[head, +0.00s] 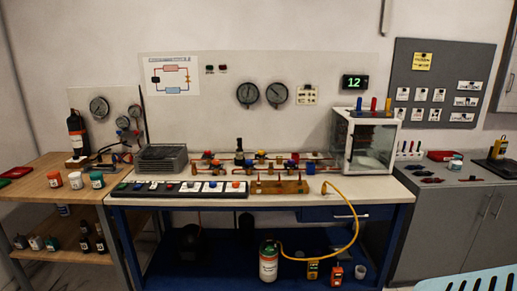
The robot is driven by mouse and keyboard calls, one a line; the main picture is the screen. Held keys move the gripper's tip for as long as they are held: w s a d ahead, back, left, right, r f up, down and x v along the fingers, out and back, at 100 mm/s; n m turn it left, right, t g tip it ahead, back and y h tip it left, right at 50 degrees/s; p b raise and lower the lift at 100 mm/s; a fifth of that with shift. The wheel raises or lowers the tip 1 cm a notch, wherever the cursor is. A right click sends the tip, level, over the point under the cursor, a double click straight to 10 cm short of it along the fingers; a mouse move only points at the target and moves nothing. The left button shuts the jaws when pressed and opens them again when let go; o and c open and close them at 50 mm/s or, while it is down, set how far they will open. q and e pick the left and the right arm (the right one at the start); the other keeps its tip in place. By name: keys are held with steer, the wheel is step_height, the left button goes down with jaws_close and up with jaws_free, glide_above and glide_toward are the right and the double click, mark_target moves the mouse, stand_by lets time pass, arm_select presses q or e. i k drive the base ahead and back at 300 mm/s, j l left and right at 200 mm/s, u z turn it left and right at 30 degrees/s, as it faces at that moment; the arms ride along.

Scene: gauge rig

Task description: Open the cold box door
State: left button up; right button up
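The cold box, a white-framed cabinet with clear panes (372,147), stands at the right end of the workbench. Its glazed front faces me and looks flush with the frame, so the door appears shut. A handle is too small to make out. Shelf-like dark items show faintly inside at the upper part. Neither of my grippers is in the head view.
Small red, blue and yellow items stand on the cold box's top. A yellow hose (354,215) arcs in front of the bench below it, from a green-and-white cylinder (268,262). A grey cabinet (455,225) adjoins right. A light blue slatted object (470,284) is at bottom right.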

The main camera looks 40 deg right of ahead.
mark_target(351, 138)
steer(key=z, duration=2.1)
steer(key=i+l, duration=0.35)
steer(key=i, duration=0.2)
steer(key=i+l+u, duration=0.15)
steer(key=i+l, duration=0.15)
steer(key=i, duration=0.25)
steer(key=i+l, duration=0.4)
steer(key=i+u, duration=0.05)
steer(key=i, duration=0.05)
